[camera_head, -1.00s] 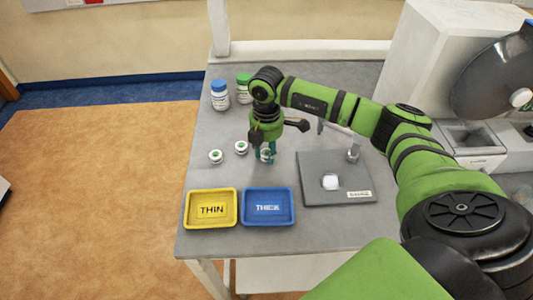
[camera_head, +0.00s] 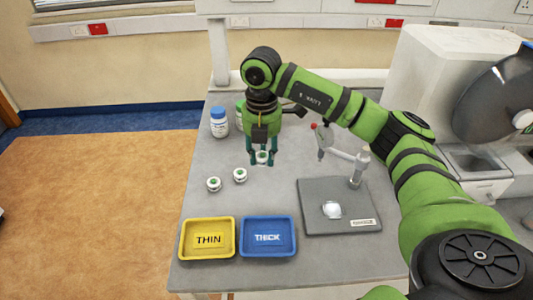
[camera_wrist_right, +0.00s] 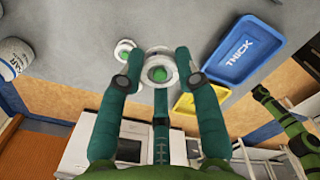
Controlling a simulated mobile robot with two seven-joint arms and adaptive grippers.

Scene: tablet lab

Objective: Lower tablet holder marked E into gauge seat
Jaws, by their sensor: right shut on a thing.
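My right gripper (camera_head: 261,152) is shut on a small round white tablet holder with a green centre (camera_head: 262,158), held above the table. In the right wrist view the holder (camera_wrist_right: 158,73) sits between the fingers; I cannot read a letter on it. Two similar holders (camera_head: 214,184) (camera_head: 240,175) stand on the table to the left. The gauge (camera_head: 310,222) is a dark grey plate with a label, a white seat (camera_head: 332,210) and a post with an arm (camera_head: 341,152). The held holder is behind and left of the plate, apart from it. My left gripper is not in view.
A yellow THIN tray (camera_head: 207,257) and a blue THICK tray (camera_head: 268,256) lie at the table's front edge. A blue-capped bottle (camera_head: 219,124) stands at the back left, with another bottle partly hidden beside it. White equipment (camera_head: 445,80) stands at the right.

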